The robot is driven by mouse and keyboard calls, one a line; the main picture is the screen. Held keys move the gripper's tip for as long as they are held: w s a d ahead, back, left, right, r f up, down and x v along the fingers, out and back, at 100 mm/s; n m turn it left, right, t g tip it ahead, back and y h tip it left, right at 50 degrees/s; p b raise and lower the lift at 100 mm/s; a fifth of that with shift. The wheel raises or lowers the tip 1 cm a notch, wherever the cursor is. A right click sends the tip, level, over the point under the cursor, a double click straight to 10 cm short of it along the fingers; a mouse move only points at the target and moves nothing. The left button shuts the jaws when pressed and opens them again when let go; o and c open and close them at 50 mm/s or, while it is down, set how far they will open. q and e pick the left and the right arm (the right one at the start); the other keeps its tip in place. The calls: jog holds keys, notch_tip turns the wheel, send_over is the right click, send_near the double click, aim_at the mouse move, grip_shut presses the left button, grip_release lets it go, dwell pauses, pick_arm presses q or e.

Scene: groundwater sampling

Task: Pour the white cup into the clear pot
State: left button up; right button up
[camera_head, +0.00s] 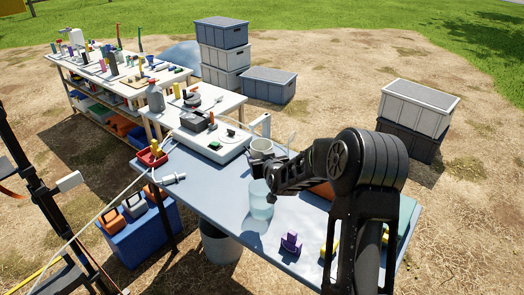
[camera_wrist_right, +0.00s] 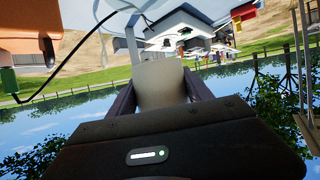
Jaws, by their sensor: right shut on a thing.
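The white cup (camera_head: 262,146) is held at the end of my right arm in the head view. In the right wrist view the cup (camera_wrist_right: 162,86) shows as a pale grey-white shape between two dark fingers of my right gripper (camera_wrist_right: 165,92), which is shut on it. The wrist picture is upside down, with sky at the bottom, so the wrist is turned well over. The clear pot (camera_head: 262,203) stands upright on the blue-grey table, below and close to the cup in the head view. My gripper partly hides the cup, and its contents cannot be seen. My left gripper is not in view.
A purple item (camera_head: 291,244) and a yellow item (camera_head: 329,250) lie on the table (camera_head: 222,197) right of the pot. A white instrument (camera_head: 208,141) and a white jug-like thing (camera_head: 261,124) stand behind. A grey bin (camera_head: 220,244) is by the table's front edge.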

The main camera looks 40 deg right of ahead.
jog(key=shift+d+f, duration=0.1)
dwell(0.3)
jog(key=shift+f+b, duration=0.75)
jog(key=shift+f, duration=1.15)
jog(key=a, duration=0.1)
jog(key=a+f+b, duration=0.2)
jog(key=shift+w+a, duration=0.2)
jog(key=shift+w, duration=0.15)
